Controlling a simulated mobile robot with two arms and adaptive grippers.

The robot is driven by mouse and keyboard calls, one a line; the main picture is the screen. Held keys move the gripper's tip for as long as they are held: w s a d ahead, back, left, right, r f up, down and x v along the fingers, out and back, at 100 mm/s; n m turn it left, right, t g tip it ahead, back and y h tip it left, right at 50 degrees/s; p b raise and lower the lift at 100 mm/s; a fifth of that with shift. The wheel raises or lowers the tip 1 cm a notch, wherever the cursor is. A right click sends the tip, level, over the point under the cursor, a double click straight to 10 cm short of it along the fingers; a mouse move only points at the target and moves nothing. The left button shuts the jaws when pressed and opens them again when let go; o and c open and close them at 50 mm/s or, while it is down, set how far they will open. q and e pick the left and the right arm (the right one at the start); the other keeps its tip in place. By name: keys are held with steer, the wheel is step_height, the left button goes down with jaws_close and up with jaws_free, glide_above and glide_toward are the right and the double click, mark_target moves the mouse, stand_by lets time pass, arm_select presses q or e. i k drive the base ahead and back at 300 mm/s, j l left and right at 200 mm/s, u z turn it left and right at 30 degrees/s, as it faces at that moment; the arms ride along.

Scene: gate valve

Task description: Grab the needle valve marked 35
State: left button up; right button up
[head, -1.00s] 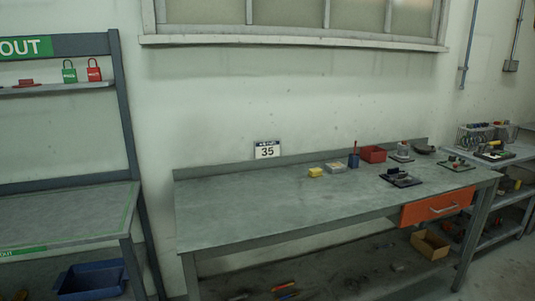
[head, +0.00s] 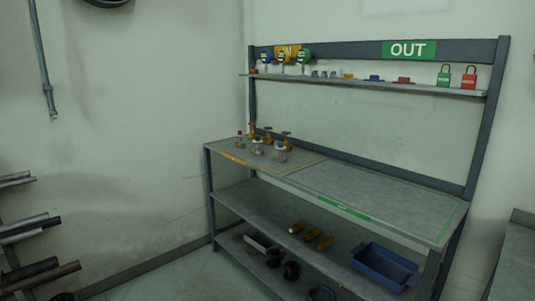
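Several small valves (head: 264,147) stand close together on the left part of a grey workbench (head: 310,178). Some have brass-coloured bodies and some are silvery, and one at the left has a red top (head: 240,137). I cannot read any number on them at this distance, so I cannot tell which is marked 35. Neither of my grippers shows in the head view.
A shelf (head: 430,90) above the bench holds gauges (head: 304,58), small parts, and green (head: 444,76) and red (head: 469,77) padlocks, under a green OUT sign (head: 409,50). A blue bin (head: 385,267) sits below. Pipes (head: 30,230) stick out at left. The bench's right part is clear.

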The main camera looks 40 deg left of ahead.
mark_target(240, 144)
steer(key=u, duration=1.45)
